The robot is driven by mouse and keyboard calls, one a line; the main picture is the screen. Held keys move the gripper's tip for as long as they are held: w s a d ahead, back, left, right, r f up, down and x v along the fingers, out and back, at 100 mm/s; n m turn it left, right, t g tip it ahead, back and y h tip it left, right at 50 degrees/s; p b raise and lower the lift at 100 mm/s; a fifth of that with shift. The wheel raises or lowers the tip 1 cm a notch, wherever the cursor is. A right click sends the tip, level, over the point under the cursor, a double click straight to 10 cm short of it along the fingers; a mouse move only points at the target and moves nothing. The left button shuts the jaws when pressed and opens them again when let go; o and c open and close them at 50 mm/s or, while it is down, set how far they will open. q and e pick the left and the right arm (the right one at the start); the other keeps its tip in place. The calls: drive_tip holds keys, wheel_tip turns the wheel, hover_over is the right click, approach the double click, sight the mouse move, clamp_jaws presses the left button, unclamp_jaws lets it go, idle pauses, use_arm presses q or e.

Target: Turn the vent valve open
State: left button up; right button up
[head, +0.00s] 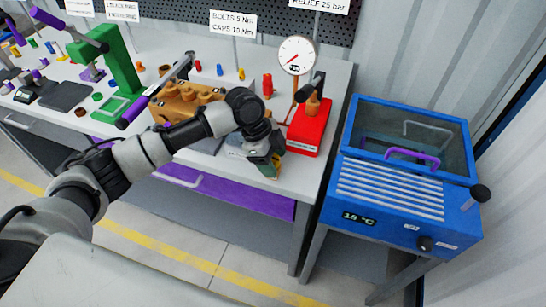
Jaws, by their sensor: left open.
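I cannot single out a part marked as the vent valve. A red test unit (302,137) with a white dial gauge (297,56) stands at the bench's right end. A dark-handled lever (313,92) rises from its brass fitting. My left gripper (272,168) is open, pointing down just left of the red unit's front corner. It looks empty, and the wrist hides part of the bench behind it. My right gripper is not in view.
A blue cabinet (405,190) with a glass lid and purple handle stands right of the bench. A brass pump block (185,103) and a green press (118,65) are on the bench (345,85). A purple drawer (230,190) is below.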

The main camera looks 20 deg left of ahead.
use_arm(q)
drive_tip(key=shift+c, duration=0.3)
drive_tip(key=c, duration=0.9)
drive_tip(key=shift+o, duration=0.2)
drive_tip(key=n+p, duration=0.1)
drive_tip(key=p, duration=0.1)
drive_tip(key=n+p, duration=0.1)
drive_tip(key=p, duration=0.1)
drive_tip(key=shift+r+t, duration=0.25)
drive_tip(key=shift+t, duration=0.15)
drive_tip(key=shift+f+n, duration=0.2)
drive_tip(key=shift+n, duration=0.3)
drive_tip(key=shift+w, duration=0.1)
drive_tip(key=o, duration=0.9)
